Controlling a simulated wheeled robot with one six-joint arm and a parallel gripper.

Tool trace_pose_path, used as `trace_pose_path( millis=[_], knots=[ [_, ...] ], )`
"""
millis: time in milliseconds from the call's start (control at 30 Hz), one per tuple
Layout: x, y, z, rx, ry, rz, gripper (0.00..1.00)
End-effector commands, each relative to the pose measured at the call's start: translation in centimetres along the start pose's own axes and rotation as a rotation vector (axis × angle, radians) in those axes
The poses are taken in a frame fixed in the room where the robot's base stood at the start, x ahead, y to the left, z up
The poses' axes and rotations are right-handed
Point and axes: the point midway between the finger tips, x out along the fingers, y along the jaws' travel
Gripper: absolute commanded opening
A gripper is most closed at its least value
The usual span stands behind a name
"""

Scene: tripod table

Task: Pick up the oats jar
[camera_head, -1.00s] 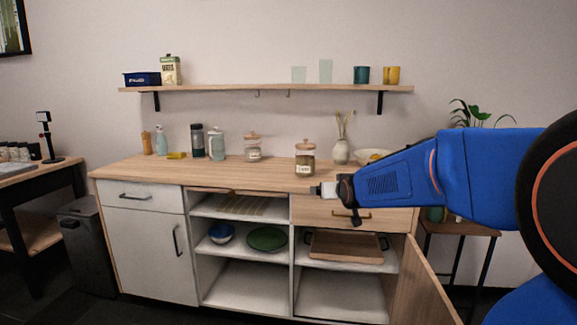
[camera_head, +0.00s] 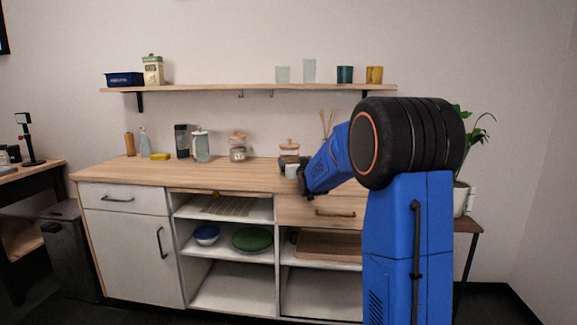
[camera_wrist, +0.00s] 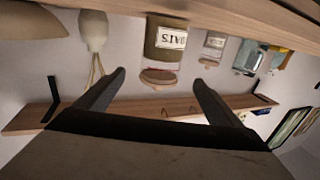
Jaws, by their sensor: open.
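The oats jar (camera_head: 289,150) is a glass jar with a wooden lid, standing on the wooden counter. In the head view my gripper (camera_head: 293,171) is in front of it and hides its lower part. The wrist view is upside down; there the oats jar (camera_wrist: 166,42) shows its white label, with its lid toward the picture's middle. My gripper (camera_wrist: 160,80) is open and empty, its two dark fingers spread either side of the jar's line. The jar appears beyond the fingertips, not between them.
A similar smaller jar (camera_head: 237,148) stands left of the oats jar. A vase (camera_wrist: 93,32) with sticks stands on its other side. A kettle (camera_head: 200,146) and a dark canister (camera_head: 181,141) are further left. A shelf (camera_head: 250,89) runs above; the counter's front (camera_head: 225,174) is clear.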

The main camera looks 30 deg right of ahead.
Motion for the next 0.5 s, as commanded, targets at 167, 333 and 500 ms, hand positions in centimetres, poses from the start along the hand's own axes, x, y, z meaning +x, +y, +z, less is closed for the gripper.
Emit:
trace_pose_path(
  millis=[167,333,500],
  knots=[
    [3.1,0.0,0.0,0.000,0.000,0.000,0.88],
    [5.6,0.0,0.1,0.000,-0.001,0.000,0.88],
    [6.9,0.0,0.0,0.000,0.000,0.000,0.88]
  ],
)
